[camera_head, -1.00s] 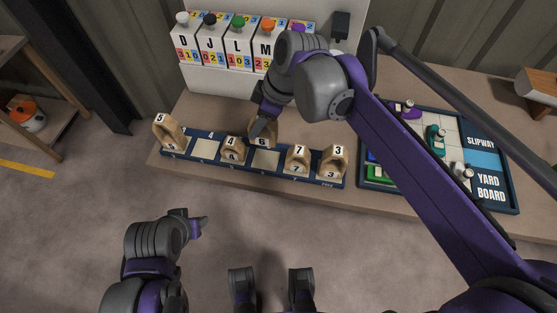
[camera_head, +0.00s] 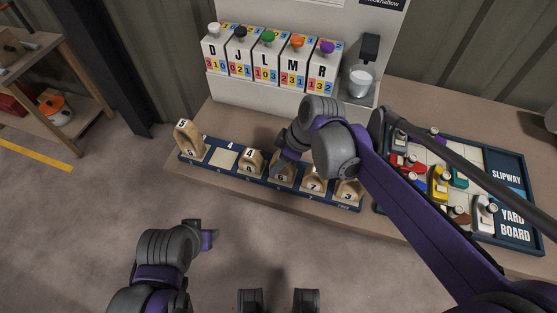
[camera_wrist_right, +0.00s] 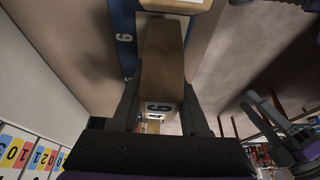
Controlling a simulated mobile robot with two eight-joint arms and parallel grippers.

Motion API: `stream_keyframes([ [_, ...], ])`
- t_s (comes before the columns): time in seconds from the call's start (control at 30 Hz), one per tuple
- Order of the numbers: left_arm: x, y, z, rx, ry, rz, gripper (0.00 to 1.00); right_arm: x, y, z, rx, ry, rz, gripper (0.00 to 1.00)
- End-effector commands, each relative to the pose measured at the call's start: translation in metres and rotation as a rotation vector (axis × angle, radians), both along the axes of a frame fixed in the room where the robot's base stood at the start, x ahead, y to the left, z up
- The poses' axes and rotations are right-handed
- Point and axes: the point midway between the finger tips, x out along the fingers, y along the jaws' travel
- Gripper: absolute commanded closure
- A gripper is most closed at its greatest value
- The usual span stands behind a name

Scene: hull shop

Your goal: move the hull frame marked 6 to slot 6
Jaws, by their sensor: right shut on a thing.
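The wooden hull frame marked 6 (camera_head: 281,179) stands upright at the rack's gap between the frames marked 4 (camera_head: 252,163) and 7 (camera_head: 314,184). My right gripper (camera_head: 286,158) is shut on its upper part, hiding much of it from the head. In the right wrist view the frame (camera_wrist_right: 163,70) sits between the two fingers (camera_wrist_right: 165,112), its 6 showing at the near end. A 6 is printed on the blue rack (camera_wrist_right: 124,50) beside it. I cannot tell whether the frame rests fully in slot 6. My left gripper (camera_head: 211,237) is empty over the floor, away from the rack.
Frames marked 5 (camera_head: 189,140) and 3 (camera_head: 348,190) stand at the rack's ends. An empty pale slot (camera_head: 224,159) lies right of frame 5. Lettered boxes (camera_head: 268,60) stand behind. The yard board (camera_head: 508,215) with coloured pieces lies to the right, under my right arm.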

Motion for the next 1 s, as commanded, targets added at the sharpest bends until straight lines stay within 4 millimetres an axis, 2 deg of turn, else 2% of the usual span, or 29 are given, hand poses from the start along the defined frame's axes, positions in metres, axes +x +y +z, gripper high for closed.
stream_keyframes([
  [0.1,0.000,0.000,-0.002,0.000,0.001,0.000,0.50,0.000,0.000,-0.003,0.000,0.000,0.000,1.00],
  [0.13,0.000,0.000,-0.003,0.000,0.001,0.000,0.50,0.000,0.000,-0.004,0.000,0.000,0.000,0.54],
  [0.3,0.000,0.000,-0.002,0.000,0.001,0.000,0.50,0.000,0.000,-0.003,0.000,0.000,0.000,0.25],
  [0.67,0.000,0.000,0.001,0.000,0.000,0.000,0.50,0.000,-0.001,0.003,0.000,0.000,0.000,0.25],
  [0.77,0.000,0.000,0.003,0.000,-0.001,0.000,0.50,-0.002,-0.006,0.015,0.000,0.000,-0.002,0.25],
  [1.0,0.001,0.000,0.010,0.000,-0.003,0.000,0.50,-0.008,-0.025,0.063,0.000,0.000,-0.003,0.25],
])
